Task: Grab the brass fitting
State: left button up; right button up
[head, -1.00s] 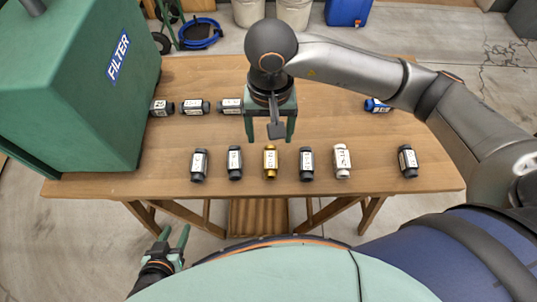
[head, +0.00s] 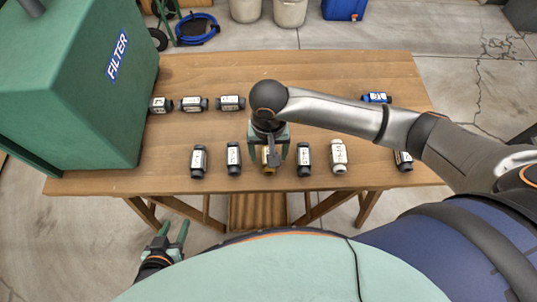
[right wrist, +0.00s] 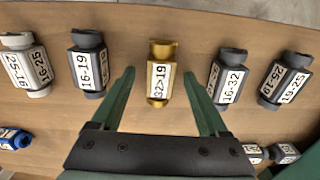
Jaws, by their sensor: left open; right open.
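The brass fitting (head: 267,166) is a gold-coloured piece in the front row on the wooden table, partly hidden by my right gripper in the head view. In the right wrist view the brass fitting (right wrist: 161,74) shows a white label reading 32>19. My right gripper (head: 268,158) is open above it. In the right wrist view the fingertips of my right gripper (right wrist: 159,75) appear on either side of the fitting, with gaps to both. My left gripper (head: 175,232) is open and empty, low in front of the table.
Dark fittings (head: 233,158) (head: 303,160) flank the brass one, with a white fitting (head: 338,156) further right. Several dark fittings (head: 194,104) lie behind at left, and a blue fitting (head: 376,98) at back right. A green FILTER box (head: 85,110) stands at left.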

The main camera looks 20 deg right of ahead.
jog(key=shift+c, duration=0.2)
grip_shut()
dwell(0.4)
